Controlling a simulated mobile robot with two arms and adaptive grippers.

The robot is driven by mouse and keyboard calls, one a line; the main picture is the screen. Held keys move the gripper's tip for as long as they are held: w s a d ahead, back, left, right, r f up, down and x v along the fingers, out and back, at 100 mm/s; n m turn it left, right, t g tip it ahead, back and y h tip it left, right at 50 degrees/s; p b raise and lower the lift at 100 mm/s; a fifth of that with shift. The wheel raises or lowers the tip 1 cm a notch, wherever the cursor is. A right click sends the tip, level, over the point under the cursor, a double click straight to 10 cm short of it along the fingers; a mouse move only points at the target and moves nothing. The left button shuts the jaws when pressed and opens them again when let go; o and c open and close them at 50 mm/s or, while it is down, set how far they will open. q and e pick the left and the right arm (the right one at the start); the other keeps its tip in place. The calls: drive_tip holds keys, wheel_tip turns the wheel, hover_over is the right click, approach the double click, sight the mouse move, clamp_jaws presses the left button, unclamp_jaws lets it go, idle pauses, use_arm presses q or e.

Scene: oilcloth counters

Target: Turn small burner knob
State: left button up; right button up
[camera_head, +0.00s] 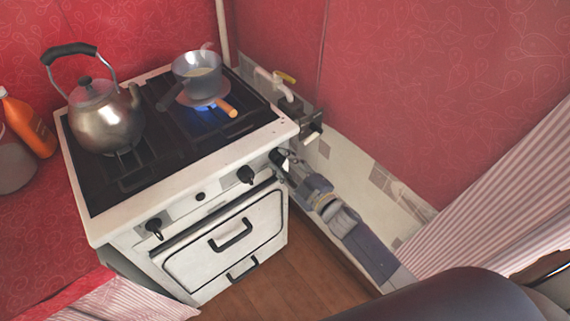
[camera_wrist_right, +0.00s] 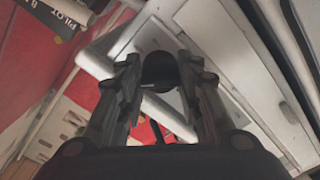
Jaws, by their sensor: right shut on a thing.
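The white stove (camera_head: 190,152) has a black top and several black knobs along its front edge. My right gripper (camera_head: 284,158) is at the right end of that front edge. In the right wrist view its two fingers (camera_wrist_right: 159,80) are on either side of a round black knob (camera_wrist_right: 158,66), and it is shut on it. In the head view the gripper mostly hides this knob. Other knobs show to its left: one near the middle right (camera_head: 245,175) and one at the far left (camera_head: 154,228). My left gripper is not in view.
A metal kettle (camera_head: 106,120) stands on the left burner. A small pot (camera_head: 198,75) stands at the back right over a blue flame (camera_head: 206,113). An orange bottle (camera_head: 30,125) stands left of the stove. A red wall (camera_head: 430,90) rises behind my right arm.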

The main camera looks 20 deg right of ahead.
drive_tip(key=n+b, duration=0.1)
drive_tip(key=n, duration=0.3)
drive_tip(key=shift+n, duration=0.3)
drive_tip(key=shift+r+n+b, duration=0.1)
drive_tip(key=shift+n+b, duration=0.55)
drive_tip(key=shift+n, duration=1.25)
drive_tip(key=o, duration=1.1)
drive_tip(key=shift+c, duration=0.2)
drive_tip(key=shift+s+d, duration=0.1)
drive_tip(key=shift+s, duration=0.05)
drive_tip(key=v, duration=1.1)
drive_tip(key=shift+s, duration=0.35)
drive_tip(key=shift+d, duration=0.1)
